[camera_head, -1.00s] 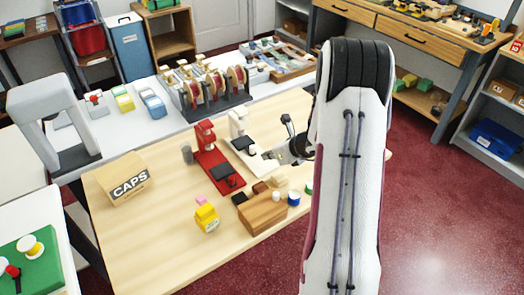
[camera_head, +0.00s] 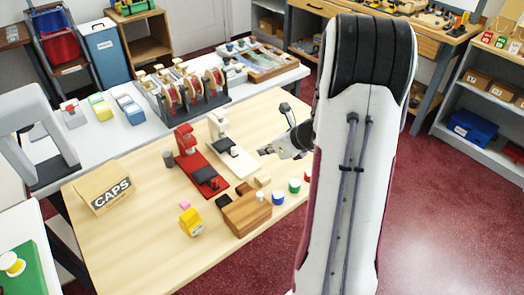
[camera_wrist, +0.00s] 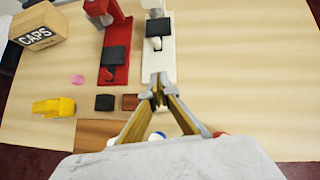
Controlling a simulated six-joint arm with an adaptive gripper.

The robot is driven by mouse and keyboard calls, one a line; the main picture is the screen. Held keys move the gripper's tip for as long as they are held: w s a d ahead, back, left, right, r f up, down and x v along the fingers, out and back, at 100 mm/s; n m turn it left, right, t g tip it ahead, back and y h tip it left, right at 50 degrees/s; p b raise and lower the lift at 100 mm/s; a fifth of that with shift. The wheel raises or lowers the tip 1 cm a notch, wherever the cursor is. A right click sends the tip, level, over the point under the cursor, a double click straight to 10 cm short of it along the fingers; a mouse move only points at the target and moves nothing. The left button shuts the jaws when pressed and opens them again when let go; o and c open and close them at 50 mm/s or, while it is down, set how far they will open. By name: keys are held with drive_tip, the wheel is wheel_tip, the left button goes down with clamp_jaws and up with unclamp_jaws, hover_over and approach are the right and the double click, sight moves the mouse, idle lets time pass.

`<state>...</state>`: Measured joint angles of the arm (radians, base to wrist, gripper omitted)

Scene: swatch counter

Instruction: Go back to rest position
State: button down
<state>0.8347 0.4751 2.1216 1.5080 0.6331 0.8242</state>
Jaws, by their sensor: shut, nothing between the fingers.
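My gripper (camera_head: 269,151) is above the wooden table (camera_head: 120,245), to the right of the white press (camera_head: 232,158). Its fingers are shut and empty; in the wrist view the gripper (camera_wrist: 157,90) shows its two fingertips together in front of the white press base (camera_wrist: 161,62). My arm hides the right part of the table in the head view.
The red press (camera_head: 198,170) stands left of the white one. A CAPS box (camera_head: 103,190), a yellow bottle-like item (camera_head: 191,223), a wooden block (camera_head: 245,214) and small colored caps, one green (camera_head: 294,186), lie on the table. The table's front left is clear.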

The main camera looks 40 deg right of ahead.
idle(0.8)
drive_tip(key=s+a+r+n+g+y, duration=0.1)
drive_tip(key=s+a+r+n+g, duration=0.1)
drive_tip(key=s+a+n, duration=0.55)
drive_tip(key=s+a+r+n+g+y, duration=0.2)
drive_tip(key=s+a+r+n+g, duration=0.15)
drive_tip(key=a+n, duration=0.6)
drive_tip(key=s+a+r+n+t+h, duration=0.2)
drive_tip(key=s+a+r+n+h, duration=0.2)
drive_tip(key=s+a+r+n, duration=0.7)
drive_tip(key=s+r+n, duration=0.1)
drive_tip(key=s+n, duration=0.1)
drive_tip(key=n, duration=0.4)
drive_tip(key=shift+s+a+r, duration=0.15)
drive_tip(key=shift+s+r, duration=0.1)
drive_tip(key=shift+r, duration=0.1)
idle(1.2)
